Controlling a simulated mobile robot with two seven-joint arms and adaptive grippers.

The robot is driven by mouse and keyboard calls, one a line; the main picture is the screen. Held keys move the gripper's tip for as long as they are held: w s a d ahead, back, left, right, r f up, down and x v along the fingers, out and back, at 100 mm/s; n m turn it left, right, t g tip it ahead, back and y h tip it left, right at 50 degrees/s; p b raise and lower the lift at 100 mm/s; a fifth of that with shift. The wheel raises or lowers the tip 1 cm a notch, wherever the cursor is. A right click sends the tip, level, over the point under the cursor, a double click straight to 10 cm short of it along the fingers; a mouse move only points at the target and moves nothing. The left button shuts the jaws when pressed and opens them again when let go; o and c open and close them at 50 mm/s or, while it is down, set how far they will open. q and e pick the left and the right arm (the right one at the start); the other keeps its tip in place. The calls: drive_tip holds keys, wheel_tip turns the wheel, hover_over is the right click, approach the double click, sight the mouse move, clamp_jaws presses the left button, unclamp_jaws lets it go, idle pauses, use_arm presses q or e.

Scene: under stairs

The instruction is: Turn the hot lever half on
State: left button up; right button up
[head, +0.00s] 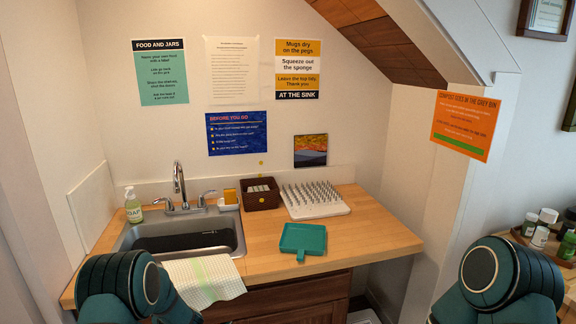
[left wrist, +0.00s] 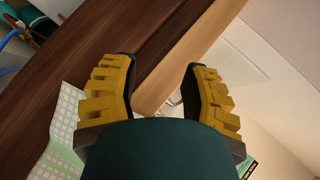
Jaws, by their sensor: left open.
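The metal faucet (head: 179,185) stands behind the sink, with one lever on each side. The left lever (head: 164,204) and the right lever (head: 207,197) are both small and metallic. No hot or cold marking is readable, so I cannot tell which is hot by a label. My left gripper (left wrist: 158,63) is open in the left wrist view, its two yellow-padded fingers apart with nothing held between them. It is near the wooden counter edge, away from both levers. Its fingers do not show in the head view. My right gripper is out of view.
The sink (head: 232,222) holds a dark item. A checked towel (head: 203,281) hangs over its front. A soap bottle (head: 133,206) stands left; a sponge (head: 230,196), brown box (head: 260,192), white peg rack (head: 314,201) and teal dustpan (head: 302,240) are right. The front right counter is clear.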

use_arm(q)
drive_tip(key=s+d+f+n+h, duration=0.1)
drive_tip(key=s+d+f+h, duration=0.4)
drive_tip(key=d, duration=0.3)
drive_tip(key=s+d+f+n+h, duration=0.1)
drive_tip(key=s+d+f+h, duration=0.25)
drive_tip(key=s+d, duration=0.3)
drive_tip(key=s+d+n+g+h, duration=0.1)
drive_tip(key=s+d+g+h, duration=0.1)
drive_tip(key=s+d, duration=0.5)
drive_tip(key=s+d+n+g+h+b, duration=0.1)
drive_tip(key=s+d+g+h, duration=0.2)
drive_tip(key=s+d, duration=0.4)
drive_tip(key=s+h, duration=0.1)
drive_tip(key=s, duration=0.3)
drive_tip(key=shift+s, duration=0.35)
